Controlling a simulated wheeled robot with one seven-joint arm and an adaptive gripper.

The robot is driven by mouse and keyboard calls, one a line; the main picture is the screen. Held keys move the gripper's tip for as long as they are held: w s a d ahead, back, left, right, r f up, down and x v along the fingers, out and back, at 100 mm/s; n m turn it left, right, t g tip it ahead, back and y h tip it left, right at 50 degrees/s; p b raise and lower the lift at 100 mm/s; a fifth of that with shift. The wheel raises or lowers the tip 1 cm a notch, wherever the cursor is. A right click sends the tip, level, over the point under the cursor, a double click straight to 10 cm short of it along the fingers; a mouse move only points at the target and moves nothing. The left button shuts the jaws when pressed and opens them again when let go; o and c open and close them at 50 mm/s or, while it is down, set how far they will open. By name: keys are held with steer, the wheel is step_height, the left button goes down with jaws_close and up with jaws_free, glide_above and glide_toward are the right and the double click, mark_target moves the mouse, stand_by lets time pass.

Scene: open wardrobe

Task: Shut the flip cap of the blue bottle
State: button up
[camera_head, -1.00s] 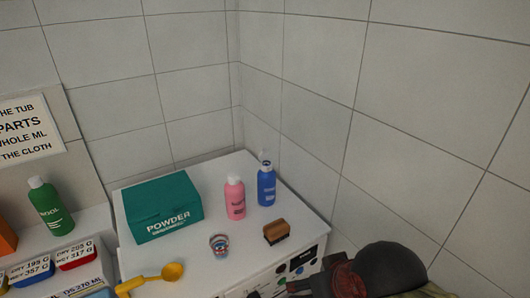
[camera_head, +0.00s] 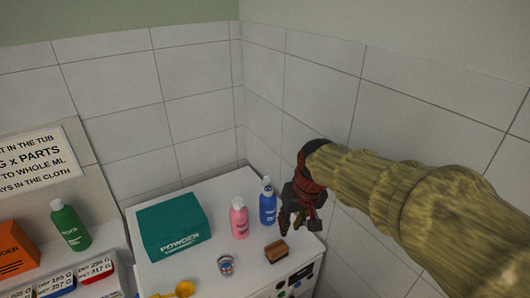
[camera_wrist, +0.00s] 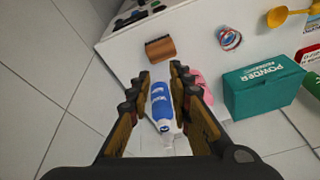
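The blue bottle (camera_head: 267,208) stands upright at the back right of the white top, near the tiled wall. Its white cap (camera_head: 266,184) shows small at the top; a pale part rises from it, but its exact angle is hard to tell. In the wrist view the fingers (camera_wrist: 162,72) are spread and empty. The blue bottle (camera_wrist: 161,98) shows between and beyond them, with its white cap end (camera_wrist: 166,138) toward the bottom of the picture.
A pink bottle (camera_head: 239,220) stands close left of the blue one. A brown brush (camera_head: 276,251) and small cup (camera_head: 225,265) sit in front. A green powder box (camera_head: 172,228) is farther left, a yellow scoop (camera_head: 180,290) at the front. Tiled walls close the back and right.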

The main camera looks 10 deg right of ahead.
steer(key=shift+n+t+y, duration=0.5)
steer(key=shift+n+t, duration=0.1)
steer(key=shift+n, duration=0.2)
steer(key=w+r+p, duration=0.1)
steer(key=w, duration=0.5)
steer(key=w+r+p, duration=0.1)
steer(key=w+r, duration=0.1)
steer(key=w, duration=0.4)
steer(key=w+r+p, duration=0.2)
steer(key=w, duration=0.4)
steer(key=shift+w, duration=0.3)
jaws_close()
step_height(320, 180, up, 4)
steer(key=n+t, duration=0.1)
steer(key=t, duration=0.1)
glide_above(266, 181)
step_height(266, 181, down, 8)
steer(key=w+n+p, duration=0.1)
steer(key=shift+w+f+p, duration=0.15)
steer(key=shift+w+p, duration=0.2)
steer(key=shift+w, duration=0.05)
steer(key=shift+s+f+b, duration=0.15)
steer(key=shift+b, duration=1)
steer(key=shift+s+d, duration=0.1)
steer(key=shift+d, duration=0.05)
steer(key=shift+b, duration=0.45)
